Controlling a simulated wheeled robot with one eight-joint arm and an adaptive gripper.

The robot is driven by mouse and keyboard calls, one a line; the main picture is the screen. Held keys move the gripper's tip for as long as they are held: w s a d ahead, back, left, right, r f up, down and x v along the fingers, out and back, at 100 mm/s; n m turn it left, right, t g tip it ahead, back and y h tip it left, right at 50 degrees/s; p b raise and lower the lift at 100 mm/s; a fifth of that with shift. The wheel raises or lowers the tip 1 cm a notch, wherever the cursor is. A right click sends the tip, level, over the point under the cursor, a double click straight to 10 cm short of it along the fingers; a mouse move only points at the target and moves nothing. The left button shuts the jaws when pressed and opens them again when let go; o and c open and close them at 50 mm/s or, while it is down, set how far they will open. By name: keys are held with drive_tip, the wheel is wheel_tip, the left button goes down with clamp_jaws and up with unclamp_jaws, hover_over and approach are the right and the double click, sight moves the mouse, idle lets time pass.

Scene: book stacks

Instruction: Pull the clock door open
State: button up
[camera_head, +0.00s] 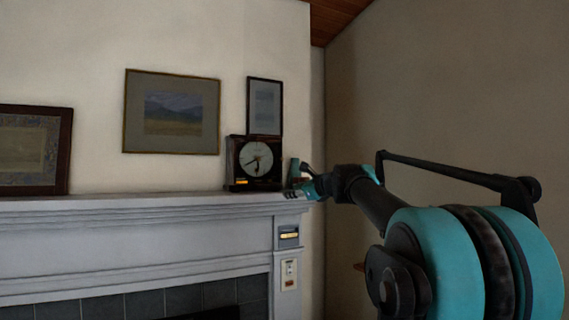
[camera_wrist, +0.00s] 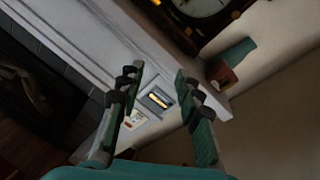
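The clock (camera_head: 254,162) is a dark square case with a pale round dial, standing on the right end of the mantel shelf. Its door appears closed in the head view, though the edge is too small to be sure. In the wrist view the clock (camera_wrist: 195,14) shows only in part, cut off by the top edge. My gripper (camera_head: 300,183) is just right of the clock in the head view, near the mantel's end. In the wrist view my gripper (camera_wrist: 160,80) has its two fingers spread wide with nothing between them. The clock lies beyond the fingertips, apart from them.
The white mantel (camera_head: 130,208) runs under the clock. A small teal and brown object (camera_wrist: 232,62) stands beside the clock. Framed pictures (camera_head: 172,112) hang behind. A wall panel (camera_head: 289,236) is below the shelf. The right wall bounds the space.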

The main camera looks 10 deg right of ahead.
drive_tip(key=w+d+r+m+t+h, duration=0.2)
drive_tip(key=d+r+m+t, duration=0.15)
drive_tip(key=r+m, duration=0.6)
drive_tip(key=n, duration=0.2)
approach(283, 159)
drive_tip(key=shift+g, duration=0.45)
drive_tip(key=x, duration=0.5)
drive_tip(key=r+x, duration=0.1)
drive_tip(key=x, duration=0.2)
clamp_jaws()
